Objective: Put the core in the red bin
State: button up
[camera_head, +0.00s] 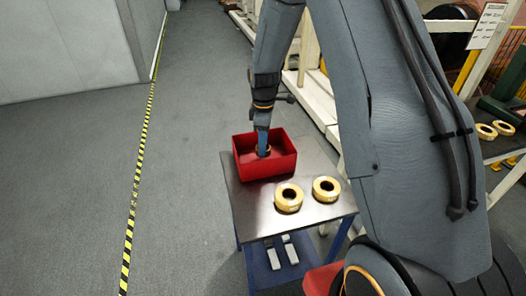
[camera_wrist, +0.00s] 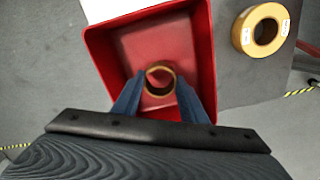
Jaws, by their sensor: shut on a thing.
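The red bin (camera_head: 268,168) stands at the far end of a grey-topped cart. My gripper (camera_head: 263,150) reaches down inside the bin's walls. In the wrist view the gripper (camera_wrist: 160,95) is shut on a core, a yellow-brown ring (camera_wrist: 160,68), held between its two blue fingers. The red bin (camera_wrist: 97,45) surrounds it in that view, and the bin floor shows through the ring. I cannot tell whether the ring touches the floor. In the head view only a small part of the ring (camera_head: 266,149) shows beside the fingers.
Two more yellow rings, one left (camera_head: 288,197) and one right (camera_head: 326,189), lie on the cart top (camera_head: 245,205) in front of the bin. Other rings (camera_head: 487,131) lie on a shelf at the right. Open floor lies left of the cart.

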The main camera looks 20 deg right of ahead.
jog(key=shift+f+p, duration=0.55)
jog(key=shift+f, duration=1.5)
jog(key=o, duration=1)
jog(key=shift+f, duration=0.1)
notch_tip(320, 180, up, 12)
jog(key=b, duration=0.4)
jog(key=s+r+m+t, duration=0.1)
jog(key=s+r+m, duration=0.1)
jog(key=s+m, duration=1.1)
jog(key=s, duration=1.2)
jog(key=shift+a, duration=0.25)
